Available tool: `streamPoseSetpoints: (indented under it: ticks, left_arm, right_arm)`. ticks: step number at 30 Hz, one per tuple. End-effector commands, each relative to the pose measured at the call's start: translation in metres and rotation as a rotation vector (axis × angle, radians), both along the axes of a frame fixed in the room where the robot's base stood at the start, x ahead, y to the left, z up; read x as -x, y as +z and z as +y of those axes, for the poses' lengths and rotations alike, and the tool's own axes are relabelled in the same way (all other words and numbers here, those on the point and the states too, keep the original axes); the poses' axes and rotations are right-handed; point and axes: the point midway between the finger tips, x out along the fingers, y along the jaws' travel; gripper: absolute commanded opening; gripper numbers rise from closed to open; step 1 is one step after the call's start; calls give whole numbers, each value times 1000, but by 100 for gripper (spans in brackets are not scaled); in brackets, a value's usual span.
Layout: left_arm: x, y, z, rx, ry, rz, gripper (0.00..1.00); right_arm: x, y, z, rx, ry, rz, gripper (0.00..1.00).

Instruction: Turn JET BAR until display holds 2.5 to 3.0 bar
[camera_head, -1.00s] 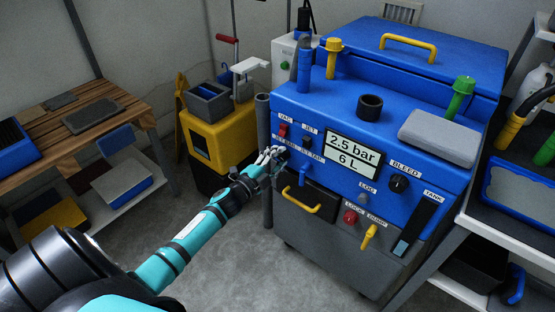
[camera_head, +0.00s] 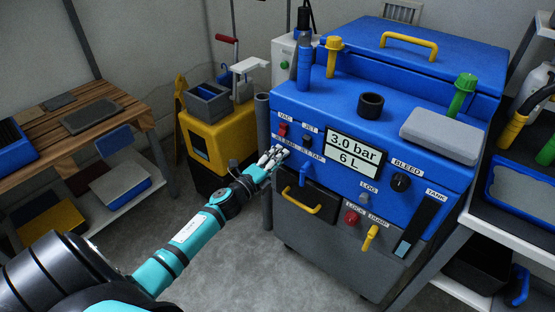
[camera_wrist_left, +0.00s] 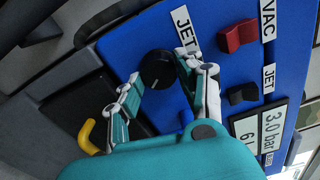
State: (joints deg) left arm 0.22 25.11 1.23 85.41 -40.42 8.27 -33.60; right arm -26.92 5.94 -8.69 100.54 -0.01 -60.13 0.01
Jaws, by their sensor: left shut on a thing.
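The JET BAR knob (camera_wrist_left: 157,70) is round and black on the blue front panel of the machine. The fingers of my left gripper (camera_wrist_left: 158,80) are shut on it, one on each side, in the left wrist view. In the head view my left gripper (camera_head: 272,158) is at the panel's left side and hides the knob. The JET BAR label (camera_head: 285,141) is partly covered there. The display (camera_head: 354,152) to the right reads 3.0 bar and 6 L; it also shows in the left wrist view (camera_wrist_left: 268,128). My right gripper is not in view.
The red VAC switch (camera_head: 283,130) and black JET switch (camera_head: 307,140) sit just above the gripper. A blue JET TAP lever (camera_head: 303,175) and yellow handle (camera_head: 300,208) are close below. A yellow cart (camera_head: 222,142) stands left of the machine.

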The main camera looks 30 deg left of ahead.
Motion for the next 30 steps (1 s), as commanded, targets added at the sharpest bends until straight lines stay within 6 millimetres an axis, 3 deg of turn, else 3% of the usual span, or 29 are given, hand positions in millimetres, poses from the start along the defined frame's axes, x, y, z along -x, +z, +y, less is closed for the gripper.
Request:
streamPoseSetpoints:
  ticks: [10,11,15,25,30]
  left_arm:
    - [1,-2,-1,-1,-2,2,5]
    - [1,-2,-1,-1,-2,2,41]
    - [0,-1,-1,-1,-1,2,59]
    - [3,-1,0,-1,-1,1,60]
    - [26,-2,1,-1,-1,4,60]
  right_arm:
    - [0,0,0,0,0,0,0]
    - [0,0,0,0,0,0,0]
    - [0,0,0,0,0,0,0]
    - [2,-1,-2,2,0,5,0]
    - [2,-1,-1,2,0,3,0]
